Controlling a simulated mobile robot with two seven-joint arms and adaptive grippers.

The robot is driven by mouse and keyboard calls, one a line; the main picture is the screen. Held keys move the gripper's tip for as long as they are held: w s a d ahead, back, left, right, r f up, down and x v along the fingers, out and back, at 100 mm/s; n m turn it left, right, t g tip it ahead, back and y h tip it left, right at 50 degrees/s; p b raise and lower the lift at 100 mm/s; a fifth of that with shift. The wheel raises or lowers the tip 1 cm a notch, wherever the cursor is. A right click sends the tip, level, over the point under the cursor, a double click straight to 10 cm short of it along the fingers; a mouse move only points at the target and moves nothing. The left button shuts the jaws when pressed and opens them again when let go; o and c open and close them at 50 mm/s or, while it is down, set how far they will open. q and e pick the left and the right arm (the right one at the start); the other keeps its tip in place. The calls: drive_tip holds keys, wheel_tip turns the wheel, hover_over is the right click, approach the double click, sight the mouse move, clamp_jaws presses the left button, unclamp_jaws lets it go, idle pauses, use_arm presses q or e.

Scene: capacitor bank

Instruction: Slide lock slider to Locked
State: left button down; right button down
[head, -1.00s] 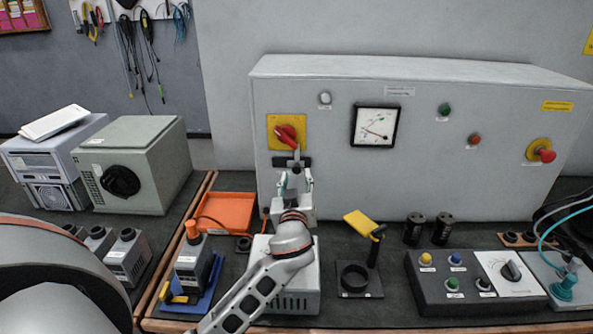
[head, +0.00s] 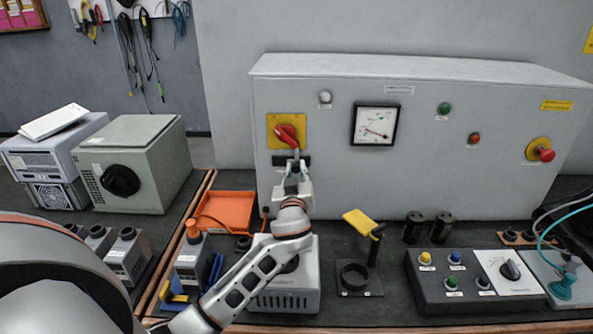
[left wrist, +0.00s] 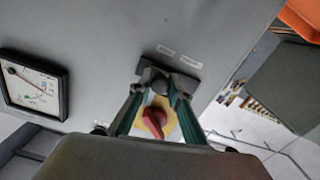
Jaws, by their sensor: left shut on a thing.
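The lock slider (head: 278,161) is a short dark bar on the front of the grey cabinet, just below the red rotary handle (head: 287,133) on its yellow plate. It shows as a dark bar in the left wrist view (left wrist: 185,82), with two small labels beside it. My left gripper (head: 294,168) reaches it from below. In the left wrist view, the green-sided fingers (left wrist: 160,84) converge at the middle of the bar and are shut on the slider's grip, which they mostly hide. The slider's exact position and the label text are unreadable. My right gripper is out of view.
An analog meter (head: 375,125) is right of the handle. A red emergency button (head: 545,154) is at the cabinet's far right. On the bench below are an orange tray (head: 238,207), a grey vented box (head: 300,300) under my arm, and a control box (head: 440,300) at right.

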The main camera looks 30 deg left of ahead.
use_arm(q)
drive_tip(key=s+a, duration=0.1)
drive_tip(key=a, duration=0.1)
drive_tip(key=shift+s+a, duration=0.35)
drive_tip(key=shift+a, duration=0.05)
drive_tip(key=c, duration=2.1)
unclamp_jaws()
drive_tip(key=shift+a, duration=0.1)
drive_tip(key=shift+o, duration=1.1)
drive_tip(key=shift+s, duration=0.15)
